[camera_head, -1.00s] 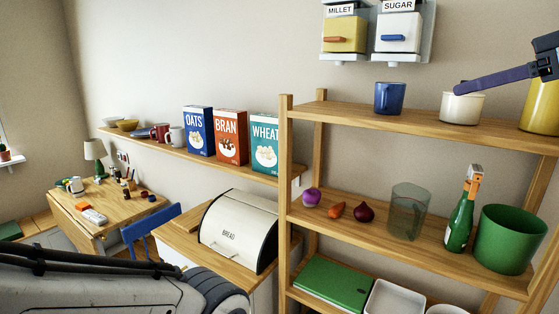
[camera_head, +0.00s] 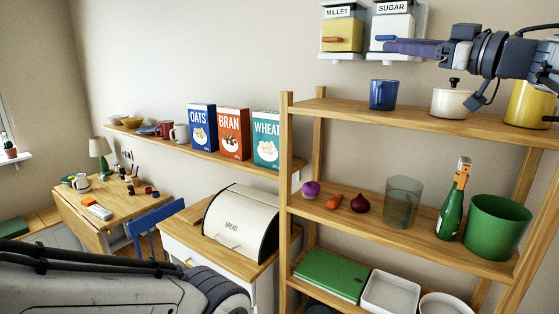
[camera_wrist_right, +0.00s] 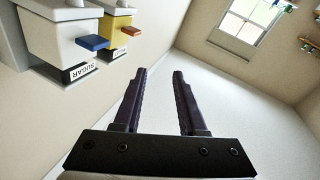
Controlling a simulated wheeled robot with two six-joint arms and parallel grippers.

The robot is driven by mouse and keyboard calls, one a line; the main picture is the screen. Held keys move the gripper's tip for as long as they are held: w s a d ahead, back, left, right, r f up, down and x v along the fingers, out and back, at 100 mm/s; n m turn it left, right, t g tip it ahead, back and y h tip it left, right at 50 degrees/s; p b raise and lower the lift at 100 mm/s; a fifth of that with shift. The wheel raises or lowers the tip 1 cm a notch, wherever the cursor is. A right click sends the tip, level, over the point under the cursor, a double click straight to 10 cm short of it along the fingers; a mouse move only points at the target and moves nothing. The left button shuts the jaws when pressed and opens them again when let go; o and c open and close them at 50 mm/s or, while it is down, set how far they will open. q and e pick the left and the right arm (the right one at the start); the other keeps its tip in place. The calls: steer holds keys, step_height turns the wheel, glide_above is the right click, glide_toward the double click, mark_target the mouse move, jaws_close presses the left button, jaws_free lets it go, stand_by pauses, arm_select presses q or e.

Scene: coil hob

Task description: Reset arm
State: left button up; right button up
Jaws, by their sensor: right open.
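My right gripper (camera_head: 388,44) comes in from the upper right in the head view. Its dark purple fingers are in front of the lower part of the sugar dispenser (camera_head: 392,26), above the top shelf. In the right wrist view the two fingers (camera_wrist_right: 158,72) stand apart with nothing between them. The sugar dispenser (camera_wrist_right: 60,35) also shows at the upper left there, to one side of the fingers. My left gripper is out of view; only a grey arm link shows at the lower left of the head view.
Below my right gripper, the wooden shelf's top board (camera_head: 420,116) holds a blue mug (camera_head: 383,95), a cream lidded pot (camera_head: 450,103) and a yellow container (camera_head: 528,103). The millet dispenser (camera_head: 342,32) hangs beside the sugar one. A green bottle (camera_head: 451,212) stands on the middle board.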

steer(key=w+a+f+m+t+h, duration=0.3)
steer(key=w+a+f+m+h, duration=0.2)
steer(key=a+f+m+h, duration=0.3)
steer(key=s+a+f+g+h, duration=0.1)
steer(key=s+a+f+g, duration=0.2)
steer(key=f, duration=0.6)
steer(key=s+a+f+g, duration=0.2)
steer(key=a+f, duration=0.1)
steer(key=f, duration=0.6)
steer(key=s+a+f+n+g, duration=0.1)
steer(key=s+a+f+g, duration=0.15)
steer(key=s+f, duration=0.45)
steer(key=s+a+f+n+g, duration=0.1)
steer(key=s+a+f+g, duration=0.1)
steer(key=s+f+g, duration=0.35)
steer(key=s+f+n+g+h, duration=0.1)
steer(key=s+f, duration=0.4)
steer(key=s, duration=0.5)
steer(key=s+f+n+g+h, duration=0.1)
steer(key=s+f+g, duration=0.3)
steer(key=s, duration=0.5)
steer(key=shift+s+d+f+n+b, duration=0.2)
steer(key=shift+s+f+n+b, duration=0.2)
steer(key=shift+f+n, duration=0.1)
